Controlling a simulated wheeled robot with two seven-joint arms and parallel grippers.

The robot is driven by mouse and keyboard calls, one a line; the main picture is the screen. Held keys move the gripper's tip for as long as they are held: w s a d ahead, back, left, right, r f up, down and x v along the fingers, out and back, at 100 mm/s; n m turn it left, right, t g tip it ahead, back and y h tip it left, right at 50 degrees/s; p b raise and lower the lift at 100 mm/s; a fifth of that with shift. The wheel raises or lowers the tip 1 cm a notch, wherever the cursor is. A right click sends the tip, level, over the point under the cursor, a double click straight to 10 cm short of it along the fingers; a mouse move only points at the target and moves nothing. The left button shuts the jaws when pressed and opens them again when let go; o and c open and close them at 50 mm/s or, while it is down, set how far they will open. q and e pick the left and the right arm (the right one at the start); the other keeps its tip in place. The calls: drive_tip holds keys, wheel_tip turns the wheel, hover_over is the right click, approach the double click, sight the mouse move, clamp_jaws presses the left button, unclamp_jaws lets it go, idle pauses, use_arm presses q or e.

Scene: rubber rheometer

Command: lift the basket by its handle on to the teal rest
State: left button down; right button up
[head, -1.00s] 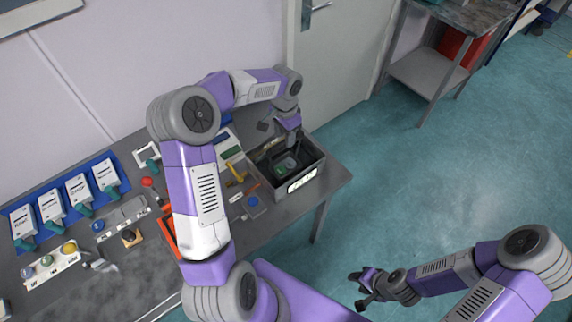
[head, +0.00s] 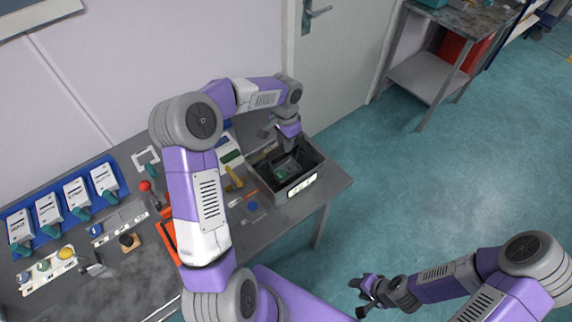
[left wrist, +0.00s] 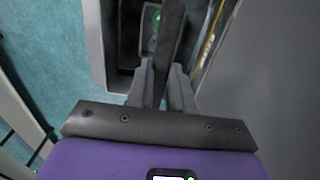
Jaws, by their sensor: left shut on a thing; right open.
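My left gripper (head: 286,148) is over the open grey box at the table's right end. In the left wrist view its two fingers (left wrist: 167,84) are shut on a dark flat bar, which looks like the basket's handle (left wrist: 171,32). The dark basket (head: 309,163) shows inside the box, with a green patch (head: 282,174) in it. The gripper hides part of the basket, and whether it is clear of the box floor cannot be told. I cannot pick out the teal rest with certainty. My right gripper (head: 366,297) is open and empty, low over the floor.
The grey box (head: 301,187) has a white label on its front. A blue tray (head: 15,215) with several white units stands further left.

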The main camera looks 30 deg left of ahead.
use_arm(q)
drive_tip(key=shift+r+p, duration=1.1)
drive_tip(key=shift+r, duration=0.45)
